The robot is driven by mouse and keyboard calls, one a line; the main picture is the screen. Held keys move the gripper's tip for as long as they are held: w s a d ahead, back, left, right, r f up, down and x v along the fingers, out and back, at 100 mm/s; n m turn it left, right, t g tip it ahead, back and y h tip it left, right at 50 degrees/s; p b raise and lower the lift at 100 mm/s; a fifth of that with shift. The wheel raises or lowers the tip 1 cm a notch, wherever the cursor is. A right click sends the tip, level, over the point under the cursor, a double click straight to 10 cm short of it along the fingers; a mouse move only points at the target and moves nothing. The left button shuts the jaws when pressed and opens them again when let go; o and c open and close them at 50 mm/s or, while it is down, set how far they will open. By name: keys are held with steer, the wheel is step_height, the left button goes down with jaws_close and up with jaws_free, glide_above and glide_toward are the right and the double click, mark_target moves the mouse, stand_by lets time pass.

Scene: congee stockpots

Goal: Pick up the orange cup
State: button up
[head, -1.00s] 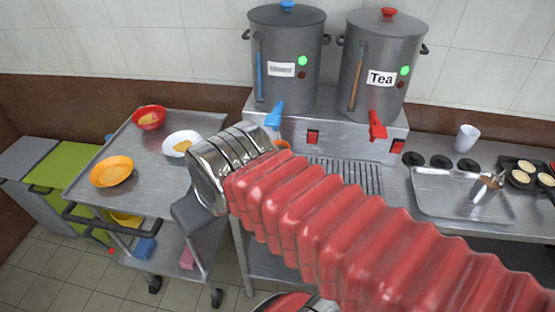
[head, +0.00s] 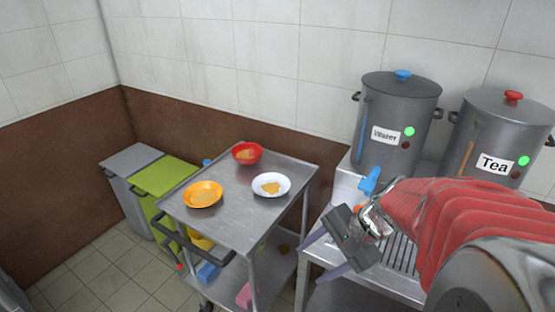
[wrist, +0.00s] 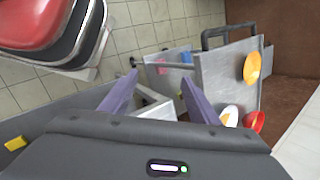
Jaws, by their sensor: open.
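A small orange patch (head: 359,208) shows just above my wrist in the head view, below the blue tap (head: 369,180) of the Water urn. It may be the orange cup, but my arm hides most of it. No orange cup shows clearly in the wrist view. My gripper (head: 322,256) points left, with its two purple fingers apart and nothing between them, near the left end of the steel counter. In the wrist view my gripper (wrist: 158,97) is also open and empty.
A steel trolley (head: 235,220) at left holds an orange bowl (head: 203,194), a red bowl (head: 247,153) and a white bowl (head: 271,185). Grey and green bins stand left of it. The Water urn (head: 398,125) and Tea urn (head: 503,140) stand behind my arm.

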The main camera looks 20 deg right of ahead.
steer(key=d+f+m+t, duration=0.2)
steer(key=d+m, duration=0.2)
steer(key=d, duration=0.2)
steer(key=d+f+m+t, duration=0.1)
steer(key=d+m+t, duration=0.1)
steer(key=d+m, duration=0.3)
steer(key=d+f+m+t, duration=0.2)
steer(key=d+m, duration=0.3)
steer(key=d, duration=0.2)
steer(key=shift+w+d+f, duration=0.15)
steer(key=shift+d+f, duration=0.05)
steer(key=shift+f, duration=0.1)
steer(key=d+m+t, duration=0.1)
steer(key=w+d+r+m+t+h, duration=0.1)
steer(key=d+m, duration=0.1)
steer(key=d+m+t, duration=0.1)
steer(key=d+m, duration=0.1)
steer(key=shift+w+r+h, duration=0.2)
steer(key=shift+r+h, duration=0.15)
steer(key=shift+h, duration=0.05)
steer(key=shift+w+d+r+m, duration=0.15)
steer(key=shift+d+r+m, duration=0.15)
steer(key=shift+d, duration=0.1)
steer(key=shift+w+f, duration=0.1)
steer(key=shift+w, duration=0.05)
steer(key=shift+x, duration=4.2)
